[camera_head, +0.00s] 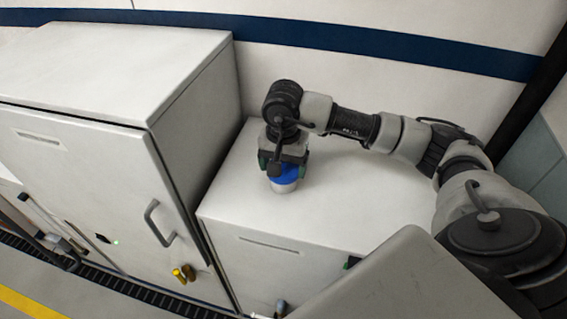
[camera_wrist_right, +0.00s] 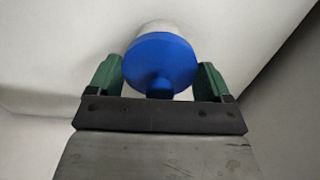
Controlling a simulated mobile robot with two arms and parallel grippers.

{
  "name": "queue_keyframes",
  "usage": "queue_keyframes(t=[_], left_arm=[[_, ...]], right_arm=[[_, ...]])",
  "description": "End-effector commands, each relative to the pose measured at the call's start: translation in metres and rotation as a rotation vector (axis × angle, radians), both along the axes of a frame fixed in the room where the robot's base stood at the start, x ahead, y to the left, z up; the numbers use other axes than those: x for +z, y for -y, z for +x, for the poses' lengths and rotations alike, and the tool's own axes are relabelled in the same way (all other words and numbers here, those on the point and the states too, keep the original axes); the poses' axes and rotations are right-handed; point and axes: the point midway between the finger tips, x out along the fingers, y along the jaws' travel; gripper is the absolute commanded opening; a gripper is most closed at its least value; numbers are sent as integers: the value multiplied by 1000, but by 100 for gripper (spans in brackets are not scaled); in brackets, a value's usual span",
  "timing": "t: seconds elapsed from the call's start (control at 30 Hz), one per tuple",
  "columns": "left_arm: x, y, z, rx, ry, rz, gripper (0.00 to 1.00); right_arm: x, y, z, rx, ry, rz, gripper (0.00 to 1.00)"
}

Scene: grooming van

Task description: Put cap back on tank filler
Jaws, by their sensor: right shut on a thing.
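The blue cap (camera_head: 287,173) sits at the top of the pale tank filler (camera_head: 284,187), which stands on the low white cabinet. My right gripper (camera_head: 283,166) comes down from above, with its fingers on either side of the cap. In the right wrist view the blue cap (camera_wrist_right: 160,62) with its small knob lies between the green fingertips of the gripper (camera_wrist_right: 160,78), and the pale filler (camera_wrist_right: 158,27) shows just beyond it. Whether the cap is fully seated on the filler I cannot tell. My left gripper is not in view.
The low white cabinet (camera_head: 350,205) has a clear top around the filler. A taller white cabinet (camera_head: 110,70) with a grey handle (camera_head: 158,222) stands close on the left. The wall with a blue stripe (camera_head: 390,48) is behind.

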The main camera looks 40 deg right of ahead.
Motion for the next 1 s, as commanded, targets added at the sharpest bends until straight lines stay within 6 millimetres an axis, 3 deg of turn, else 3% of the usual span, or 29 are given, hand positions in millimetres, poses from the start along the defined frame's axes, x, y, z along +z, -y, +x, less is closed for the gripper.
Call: queue_keyframes(t=[1.0], left_arm=[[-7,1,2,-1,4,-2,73]], right_arm=[[0,-1,-1,0,0,0,58]])
